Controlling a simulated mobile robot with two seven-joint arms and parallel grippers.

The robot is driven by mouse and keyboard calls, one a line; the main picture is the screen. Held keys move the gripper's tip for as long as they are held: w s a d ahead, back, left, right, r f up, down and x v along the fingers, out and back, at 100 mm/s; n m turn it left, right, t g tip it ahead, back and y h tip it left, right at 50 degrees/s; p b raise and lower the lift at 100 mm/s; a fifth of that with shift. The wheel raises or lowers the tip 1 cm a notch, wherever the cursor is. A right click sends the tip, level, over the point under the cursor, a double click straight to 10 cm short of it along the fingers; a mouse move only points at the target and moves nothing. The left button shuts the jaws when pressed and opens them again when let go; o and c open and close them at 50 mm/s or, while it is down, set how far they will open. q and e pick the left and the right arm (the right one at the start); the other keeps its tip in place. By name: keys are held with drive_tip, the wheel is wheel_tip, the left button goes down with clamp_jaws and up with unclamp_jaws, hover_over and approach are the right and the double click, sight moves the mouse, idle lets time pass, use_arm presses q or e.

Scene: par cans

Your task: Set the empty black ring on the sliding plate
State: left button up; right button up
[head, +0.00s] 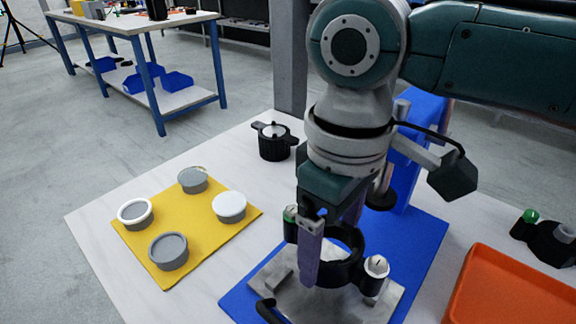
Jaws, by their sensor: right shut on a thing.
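My right gripper (328,250) comes down over the blue base (425,250) and is shut on the black ring (343,272). One finger shows in front of the ring's left side, and the other is partly hidden behind. The ring has a green-topped lug at the left and a pale knob at the right. It is over the grey sliding plate (385,300), and pale grey shows through its opening. I cannot tell whether it touches the plate. A black handle (268,312) sticks out at the plate's front left. My left gripper is not in view.
A yellow mat (190,225) at the left bears several grey and white round cans. A black lugged holder (273,142) stands behind. An orange tray (515,290) and another black part with a green knob (545,238) are at the right. A blue upright block stands behind my arm.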

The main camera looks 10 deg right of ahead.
drive_tip(key=shift+s+d+f+b, duration=0.1)
drive_tip(key=shift+d+f+b, duration=0.1)
drive_tip(key=shift+f+b, duration=0.65)
wheel_tip(320, 180, down, 2)
drive_tip(key=shift+f+b, duration=0.1)
drive_tip(key=shift+b, duration=1.15)
drive_tip(key=shift+f+b, duration=0.35)
drive_tip(key=shift+f, duration=0.55)
drive_tip(key=shift+r+p, duration=0.1)
drive_tip(key=shift+p, duration=0.35)
drive_tip(key=shift+f, duration=0.2)
drive_tip(key=o, duration=0.9)
drive_tip(key=shift+o, duration=0.2)
